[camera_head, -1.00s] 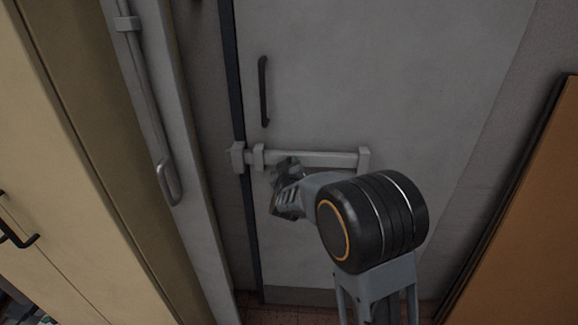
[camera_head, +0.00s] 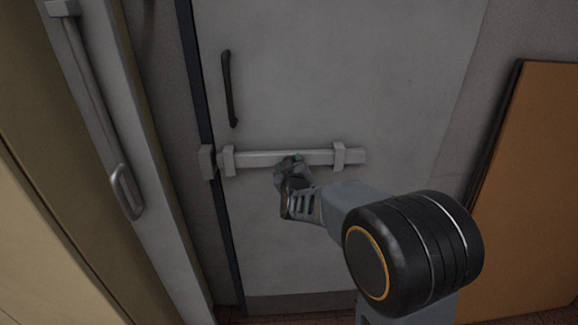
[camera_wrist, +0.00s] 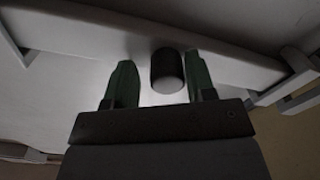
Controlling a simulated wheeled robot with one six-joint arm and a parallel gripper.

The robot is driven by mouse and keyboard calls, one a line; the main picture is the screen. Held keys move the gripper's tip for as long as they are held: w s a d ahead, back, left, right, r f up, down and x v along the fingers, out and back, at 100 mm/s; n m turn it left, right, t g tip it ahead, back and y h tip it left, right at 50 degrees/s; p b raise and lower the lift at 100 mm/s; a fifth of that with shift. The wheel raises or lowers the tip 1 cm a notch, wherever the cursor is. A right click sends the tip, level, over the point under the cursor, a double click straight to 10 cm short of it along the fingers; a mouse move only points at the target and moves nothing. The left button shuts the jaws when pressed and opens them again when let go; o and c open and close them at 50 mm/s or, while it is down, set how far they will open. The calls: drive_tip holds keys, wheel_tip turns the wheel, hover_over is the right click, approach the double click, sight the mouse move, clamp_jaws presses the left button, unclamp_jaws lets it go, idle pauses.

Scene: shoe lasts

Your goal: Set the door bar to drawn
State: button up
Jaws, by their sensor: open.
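The door bar (camera_head: 315,157) is a pale grey bar lying level across the grey door (camera_head: 310,70). It runs through a left bracket (camera_head: 228,160) and a right bracket (camera_head: 339,156), and its right end sticks out past the right bracket. A keeper (camera_head: 207,161) sits at the left beside the door edge; the bar's left end is close to it, but I cannot tell whether it is clear. My gripper (camera_head: 289,165) is at the bar's middle. In the wrist view, its open green fingers (camera_wrist: 161,85) stand either side of a dark round knob (camera_wrist: 167,70), nearer on the right.
A dark upright door handle (camera_head: 230,88) is above the bar's left part. A grey post with a rod and looped handle (camera_head: 126,192) stands left, beside a cream cabinet (camera_head: 35,235). An orange-brown panel (camera_head: 530,180) leans at the right.

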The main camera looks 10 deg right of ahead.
drive_tip(key=shift+o, duration=0.6)
drive_tip(key=shift+a, duration=0.15)
drive_tip(key=shift+s, duration=0.1)
drive_tip(key=shift+s, duration=0.2)
drive_tip(key=s+a, duration=0.1)
drive_tip(key=s, duration=1.2)
drive_tip(key=shift+a+b, duration=0.35)
